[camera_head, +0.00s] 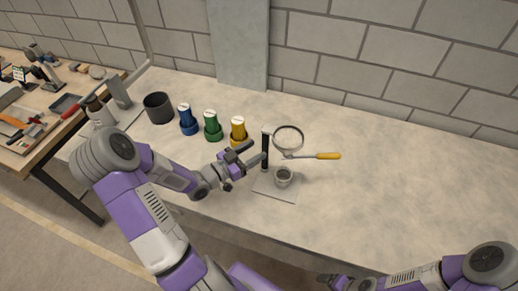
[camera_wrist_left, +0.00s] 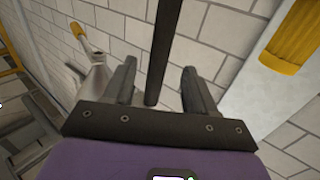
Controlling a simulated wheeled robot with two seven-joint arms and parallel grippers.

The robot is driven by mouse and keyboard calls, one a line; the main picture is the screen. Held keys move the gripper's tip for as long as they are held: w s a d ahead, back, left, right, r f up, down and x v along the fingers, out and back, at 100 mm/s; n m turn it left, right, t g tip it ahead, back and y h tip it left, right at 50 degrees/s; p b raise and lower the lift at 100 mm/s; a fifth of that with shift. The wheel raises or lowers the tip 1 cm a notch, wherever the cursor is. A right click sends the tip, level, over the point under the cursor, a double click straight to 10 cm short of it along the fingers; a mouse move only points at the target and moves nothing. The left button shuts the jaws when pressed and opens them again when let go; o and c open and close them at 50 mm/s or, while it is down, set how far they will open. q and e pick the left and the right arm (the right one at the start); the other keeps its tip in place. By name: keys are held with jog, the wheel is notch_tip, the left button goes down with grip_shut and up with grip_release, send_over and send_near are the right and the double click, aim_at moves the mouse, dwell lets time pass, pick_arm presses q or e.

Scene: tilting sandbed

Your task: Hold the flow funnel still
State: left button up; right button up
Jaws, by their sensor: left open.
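A round, dark-rimmed grey piece, which looks like the flow funnel (camera_head: 288,139), shows beside the top of a black post (camera_head: 265,152) on a flat grey base plate (camera_head: 270,191). A grey rod with a yellow handle (camera_head: 328,156) extends to the right below it. A small grey cup (camera_head: 283,177) stands on the plate. My left gripper (camera_head: 252,155) is open at the post. In the left wrist view the dark post (camera_wrist_left: 163,55) runs between its two open fingers, with gaps visible. My right gripper (camera_head: 332,281) is low at the table's front edge, its jaws unclear.
Blue (camera_head: 188,119), green (camera_head: 212,126) and yellow (camera_head: 238,131) bottles stand left of the post. A dark grey pot (camera_head: 159,108) is farther left. The table (camera_head: 420,185) is clear on the right. A brick wall is behind.

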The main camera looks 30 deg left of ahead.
pick_arm(q)
jog(key=x, duration=0.7)
jog(key=shift+s+d, duration=0.1)
jog(key=shift+c, duration=0.5)
grip_shut()
